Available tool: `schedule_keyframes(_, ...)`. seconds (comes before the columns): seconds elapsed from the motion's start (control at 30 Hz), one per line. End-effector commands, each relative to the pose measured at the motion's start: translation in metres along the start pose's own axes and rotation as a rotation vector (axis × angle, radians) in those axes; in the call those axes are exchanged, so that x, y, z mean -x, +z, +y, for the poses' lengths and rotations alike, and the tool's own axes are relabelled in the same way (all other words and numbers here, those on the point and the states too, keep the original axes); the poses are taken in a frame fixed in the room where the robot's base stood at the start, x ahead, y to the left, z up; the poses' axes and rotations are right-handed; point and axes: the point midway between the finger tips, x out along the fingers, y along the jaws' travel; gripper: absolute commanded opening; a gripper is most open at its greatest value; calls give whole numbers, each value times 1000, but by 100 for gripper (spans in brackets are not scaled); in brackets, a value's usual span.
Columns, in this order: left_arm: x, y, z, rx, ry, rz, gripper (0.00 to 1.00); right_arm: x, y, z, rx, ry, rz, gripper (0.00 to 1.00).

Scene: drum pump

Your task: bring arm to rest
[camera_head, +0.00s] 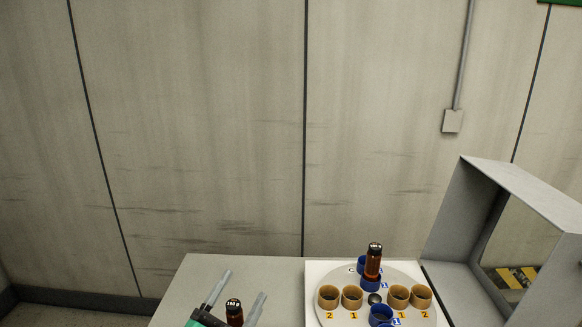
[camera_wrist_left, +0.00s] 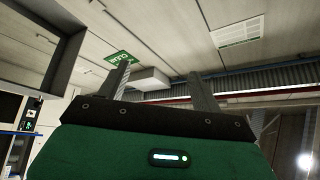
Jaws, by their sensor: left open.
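My left gripper (camera_head: 244,284) is at the bottom of the head view, over the left part of the grey table. Its two grey fingers are apart. It also shows in the left wrist view (camera_wrist_left: 158,72), with its fingers pointing up toward the ceiling and nothing between them. A dark brown bottle (camera_head: 234,312) with a black, marked cap appears between the fingers in the head view; its lower part is hidden, and the wrist view shows no bottle in the grip. My right gripper is not in view.
A round plate (camera_head: 340,277) on the table (camera_head: 240,268) carries tan cups (camera_head: 328,297), blue cups (camera_head: 381,315) and an upright brown bottle (camera_head: 373,262) in a blue cup. A grey open-sided housing (camera_head: 455,215) stands right. The table's back left is clear.

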Motion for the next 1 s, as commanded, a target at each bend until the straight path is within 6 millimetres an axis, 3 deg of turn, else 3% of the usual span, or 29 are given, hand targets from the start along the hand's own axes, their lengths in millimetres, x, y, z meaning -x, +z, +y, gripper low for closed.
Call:
schedule_keyframes(0.2,72,83,-3,234,-59,-514,66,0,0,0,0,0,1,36)
schedule_keyframes(0.27,99,102,3,292,-51,-655,66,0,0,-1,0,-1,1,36)
schedule_keyframes(0.4,172,131,26,425,10,-981,66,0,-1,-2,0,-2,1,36)
schedule_keyframes(0.5,223,137,45,509,81,-1184,66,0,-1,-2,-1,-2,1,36)
schedule_keyframes(0.7,301,125,72,623,229,-1466,66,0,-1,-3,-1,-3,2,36)
schedule_keyframes(0.97,374,92,92,728,419,-1709,66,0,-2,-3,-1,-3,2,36)
schedule_keyframes(1.0,377,97,98,731,431,-1721,66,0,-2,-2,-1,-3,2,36)
